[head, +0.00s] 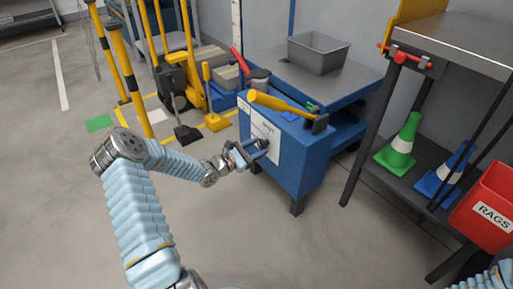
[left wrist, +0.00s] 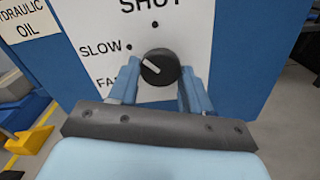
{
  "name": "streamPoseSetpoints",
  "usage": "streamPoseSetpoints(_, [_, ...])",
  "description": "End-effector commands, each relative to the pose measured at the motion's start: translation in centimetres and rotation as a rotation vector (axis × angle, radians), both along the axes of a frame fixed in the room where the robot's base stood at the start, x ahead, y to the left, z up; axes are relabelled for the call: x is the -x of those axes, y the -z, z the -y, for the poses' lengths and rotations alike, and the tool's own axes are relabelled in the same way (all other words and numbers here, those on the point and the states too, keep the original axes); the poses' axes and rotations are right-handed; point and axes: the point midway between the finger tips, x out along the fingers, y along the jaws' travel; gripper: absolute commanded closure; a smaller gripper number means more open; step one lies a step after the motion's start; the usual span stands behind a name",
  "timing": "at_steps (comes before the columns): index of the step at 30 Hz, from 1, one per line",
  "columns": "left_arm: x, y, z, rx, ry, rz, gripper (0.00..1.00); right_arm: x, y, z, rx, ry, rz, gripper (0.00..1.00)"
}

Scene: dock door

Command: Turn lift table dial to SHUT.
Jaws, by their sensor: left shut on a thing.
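The lift table dial (left wrist: 160,67) is a round black knob with a white pointer line, on a white label panel. In the left wrist view its pointer slants up and left, roughly toward the dot by SLOW. SHUT is printed above the dial with its own dot, and a partly hidden FA... label is at lower left. My left gripper (left wrist: 158,88) is shut on the dial, one finger on each side. In the head view the left gripper (head: 256,150) is at the front of the blue lift table (head: 296,165) and hides most of the dial.
A hammer-like yellow-handled tool (head: 280,103) and a grey bin (head: 318,53) lie on top of the lift table. A shelf with a green cone (head: 400,146), a blue cone (head: 446,172) and a red RAGS bin (head: 488,208) stands at right. Open floor lies in front.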

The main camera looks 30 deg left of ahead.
Motion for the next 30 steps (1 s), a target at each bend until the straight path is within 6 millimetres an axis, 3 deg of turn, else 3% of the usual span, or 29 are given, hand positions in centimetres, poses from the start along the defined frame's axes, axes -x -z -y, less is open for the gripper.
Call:
streamPoseSetpoints(18, [0.0,0.2,-0.1,-0.501,0.0,0.205,0.82,-0.1,1.6,0.0,0.001,0.002,0.003,0.28])
streamPoseSetpoints(30, [0.0,0.1,-0.2,-0.657,0.0,0.27,0.82,-0.1,2.5,0.1,0.002,0.003,0.006,0.28])
